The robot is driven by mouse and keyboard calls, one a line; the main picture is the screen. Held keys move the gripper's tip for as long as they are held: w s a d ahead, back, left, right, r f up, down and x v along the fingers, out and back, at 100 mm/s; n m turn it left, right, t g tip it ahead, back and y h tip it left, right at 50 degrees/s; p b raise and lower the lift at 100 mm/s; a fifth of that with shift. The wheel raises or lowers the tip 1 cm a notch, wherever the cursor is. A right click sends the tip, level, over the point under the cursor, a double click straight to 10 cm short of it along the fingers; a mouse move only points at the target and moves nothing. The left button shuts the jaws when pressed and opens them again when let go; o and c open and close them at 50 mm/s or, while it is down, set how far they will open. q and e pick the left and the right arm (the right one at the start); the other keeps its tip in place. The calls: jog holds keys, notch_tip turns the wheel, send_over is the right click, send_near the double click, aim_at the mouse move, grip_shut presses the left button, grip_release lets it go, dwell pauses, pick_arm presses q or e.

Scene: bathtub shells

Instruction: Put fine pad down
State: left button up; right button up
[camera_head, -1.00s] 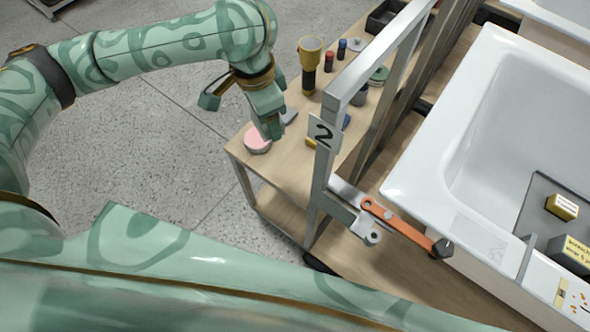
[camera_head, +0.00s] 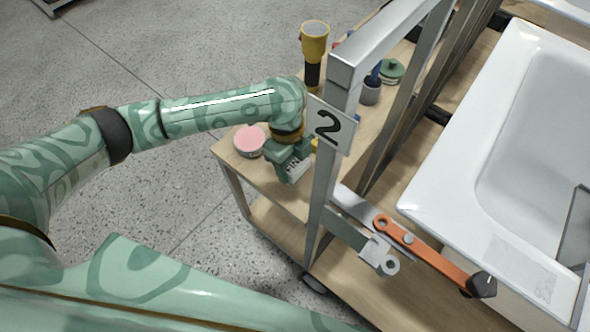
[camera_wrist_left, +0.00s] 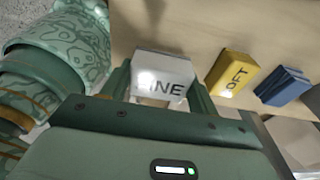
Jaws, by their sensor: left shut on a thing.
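My right gripper is not in view.
A yellow pad (camera_wrist_left: 234,74) reading "OFT" and a blue pad (camera_wrist_left: 282,86) lie beside the fine pad. A pink-topped round tin (camera_head: 249,140) and a yellow-and-black torch-like object (camera_head: 313,52) stand nearby. A metal frame post (camera_head: 326,190) with a "2" sign (camera_head: 329,125) rises close on the right.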

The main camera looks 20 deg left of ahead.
aim_at(293, 171)
pick_arm(q)
notch_tip(293, 171, down, 4)
jog(key=shift+r+b, duration=0.2)
jog(key=shift+b, duration=0.5)
jog(key=shift+r, duration=0.2)
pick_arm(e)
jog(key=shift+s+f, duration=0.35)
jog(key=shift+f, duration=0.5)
pick_arm(q)
jog(key=o, duration=0.9)
jog(key=shift+f, duration=0.2)
